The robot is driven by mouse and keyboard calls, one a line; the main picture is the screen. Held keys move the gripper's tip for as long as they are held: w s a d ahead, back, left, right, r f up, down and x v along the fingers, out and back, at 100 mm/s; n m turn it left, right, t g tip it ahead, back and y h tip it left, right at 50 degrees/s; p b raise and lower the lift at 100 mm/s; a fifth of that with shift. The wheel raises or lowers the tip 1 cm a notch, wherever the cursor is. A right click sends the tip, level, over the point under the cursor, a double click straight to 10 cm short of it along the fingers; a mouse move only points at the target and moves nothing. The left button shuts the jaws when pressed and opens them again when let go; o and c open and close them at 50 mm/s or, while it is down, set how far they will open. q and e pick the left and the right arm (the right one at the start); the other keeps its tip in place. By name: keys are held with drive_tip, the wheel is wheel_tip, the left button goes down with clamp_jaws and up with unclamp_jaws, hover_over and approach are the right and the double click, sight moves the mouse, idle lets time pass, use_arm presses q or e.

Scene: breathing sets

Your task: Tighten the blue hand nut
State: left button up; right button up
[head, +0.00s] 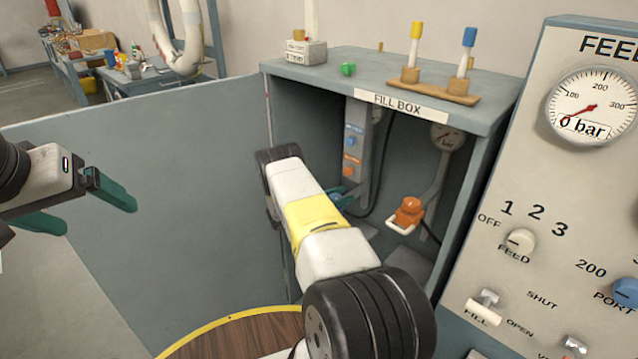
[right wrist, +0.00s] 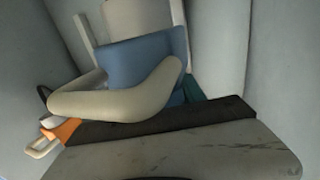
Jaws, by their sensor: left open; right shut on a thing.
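The blue hand nut (right wrist: 140,62) shows large in the right wrist view, with a curved beige handle across its front. In the head view only a bit of blue (head: 337,192) shows at my right gripper, mostly behind my arm. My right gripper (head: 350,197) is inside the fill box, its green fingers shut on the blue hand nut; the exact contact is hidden. A green finger (right wrist: 192,86) shows beside the nut in the right wrist view. My left gripper (head: 85,205) is open and empty at the far left, outside the box.
The fill box (head: 398,103) is open-fronted, with its door (head: 150,190) swung left. An orange fitting with a white handle (head: 408,212) sits right of my gripper. A grey panel (head: 356,140) and a dark hose are behind. The control panel (head: 560,190) stands at right.

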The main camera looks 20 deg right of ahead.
drive_tip(key=shift+s+m+g, duration=0.25)
drive_tip(key=shift+m+g, duration=0.75)
drive_tip(key=shift+g, duration=0.5)
drive_tip(key=shift+r, duration=0.1)
drive_tip(key=o, duration=1.4)
drive_tip(key=shift+c, duration=0.2)
wheel_tip(320, 180, up, 4)
drive_tip(key=s+a, duration=0.9)
drive_tip(key=s, duration=0.4)
drive_tip(key=shift+s+r, duration=0.2)
drive_tip(key=shift+r, duration=0.25)
